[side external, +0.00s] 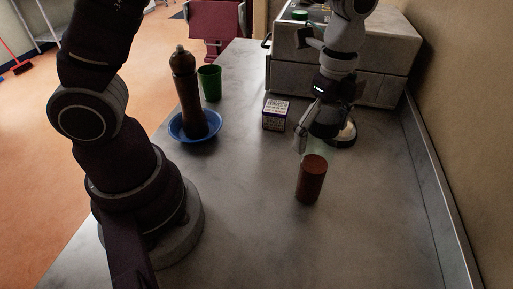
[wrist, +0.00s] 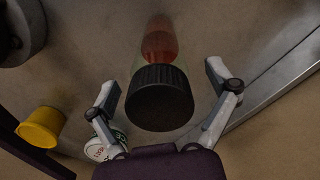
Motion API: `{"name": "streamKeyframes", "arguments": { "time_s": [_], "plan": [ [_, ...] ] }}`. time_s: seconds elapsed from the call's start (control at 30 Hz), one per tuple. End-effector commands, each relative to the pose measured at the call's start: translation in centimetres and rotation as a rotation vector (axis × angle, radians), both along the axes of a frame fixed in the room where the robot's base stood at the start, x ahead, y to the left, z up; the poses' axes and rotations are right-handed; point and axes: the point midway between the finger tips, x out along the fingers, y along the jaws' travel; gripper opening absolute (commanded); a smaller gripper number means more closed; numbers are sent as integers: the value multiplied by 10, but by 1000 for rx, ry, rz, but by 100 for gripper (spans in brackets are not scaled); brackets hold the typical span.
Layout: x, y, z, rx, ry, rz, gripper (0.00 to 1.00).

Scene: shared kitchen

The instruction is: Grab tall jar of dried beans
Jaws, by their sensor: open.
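The tall jar has a black ribbed lid (wrist: 160,98) and reddish-brown contents (wrist: 159,42) seen through clear sides in the wrist view. In the side external view its contents show as a brown-red cylinder (side external: 311,181) standing on the counter; its clear upper part is faint. My gripper (side external: 320,137) is over the top of the jar there. In the wrist view the open fingers of my gripper (wrist: 163,82) are on either side of the jar, with visible gaps. I cannot tell exactly how low the fingertips reach.
A small box (side external: 276,114) stands left of my gripper. Farther left are a pepper mill (side external: 187,90) in a blue bowl (side external: 181,131) and a green cup (side external: 210,82). A large appliance (side external: 385,70) stands behind. A wall runs along the right. The front counter (side external: 330,245) is clear.

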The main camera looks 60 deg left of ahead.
Motion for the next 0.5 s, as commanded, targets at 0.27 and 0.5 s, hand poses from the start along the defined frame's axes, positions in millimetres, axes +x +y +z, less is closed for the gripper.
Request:
{"name": "streamKeyframes", "arguments": {
  "time_s": [0.27,0.5],
  "plan": [
    [0,0,-13,-1,-2,1,86],
    [0,0,-12,-1,-1,1,60]
  ]
}}
